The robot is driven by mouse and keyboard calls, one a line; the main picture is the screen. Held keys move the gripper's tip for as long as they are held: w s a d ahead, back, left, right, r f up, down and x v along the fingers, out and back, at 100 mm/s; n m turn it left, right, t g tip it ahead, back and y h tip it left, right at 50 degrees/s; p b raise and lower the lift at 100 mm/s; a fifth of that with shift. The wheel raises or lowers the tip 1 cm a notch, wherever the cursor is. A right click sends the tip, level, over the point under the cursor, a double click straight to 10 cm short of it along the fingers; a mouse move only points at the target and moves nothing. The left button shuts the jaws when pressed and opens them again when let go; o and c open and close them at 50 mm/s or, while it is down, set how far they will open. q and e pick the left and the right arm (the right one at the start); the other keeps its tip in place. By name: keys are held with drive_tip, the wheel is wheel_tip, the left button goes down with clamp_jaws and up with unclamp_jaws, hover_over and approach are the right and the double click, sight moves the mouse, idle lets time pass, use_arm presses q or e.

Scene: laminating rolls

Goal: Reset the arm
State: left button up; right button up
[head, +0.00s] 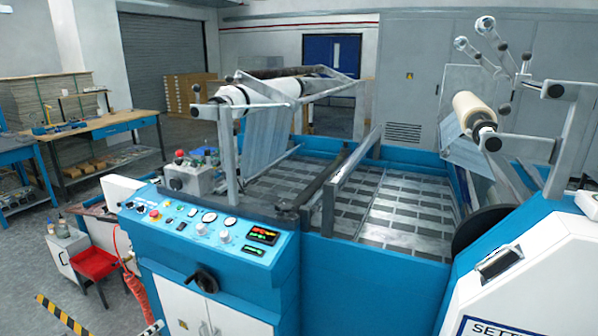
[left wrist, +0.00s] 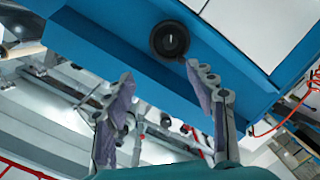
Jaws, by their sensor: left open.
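In the left wrist view my left gripper (left wrist: 158,74) is open, its two grey fingers spread with nothing between them. Past the fingertips is the blue machine front with a round black handwheel (left wrist: 169,40); the fingers look apart from it. In the head view I cannot clearly make out either gripper. My right gripper shows in neither view. The laminating machine (head: 330,265) fills the middle of the head view. It carries a white roll (head: 265,91) at the back left and a cream roll (head: 474,110) at the right.
A control panel (head: 205,228) with knobs and gauges faces me at the front left, above white cabinet doors (head: 185,305). A white and blue housing (head: 535,280) stands at the right.

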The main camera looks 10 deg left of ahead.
use_arm(q)
drive_tip(key=w+d+r+m+g, duration=0.1)
drive_tip(key=d+r+g, duration=0.1)
drive_tip(key=d+r, duration=0.45)
drive_tip(key=d+r+g, duration=0.2)
drive_tip(key=d+r, duration=0.1)
drive_tip(key=d, duration=0.6)
drive_tip(key=w+d+r+m+g, duration=0.1)
drive_tip(key=d+r+g, duration=0.1)
drive_tip(key=d+r, duration=0.4)
drive_tip(key=s+d+m+g+y, duration=0.1)
drive_tip(key=s+d+y, duration=0.1)
drive_tip(key=s+d, duration=0.6)
drive_tip(key=s+d+r+m+g+y, duration=0.1)
drive_tip(key=s+d+m+y, duration=0.1)
drive_tip(key=s+d, duration=0.7)
drive_tip(key=s+y, duration=0.1)
drive_tip(key=s, duration=0.6)
drive_tip(key=shift+r, duration=0.2)
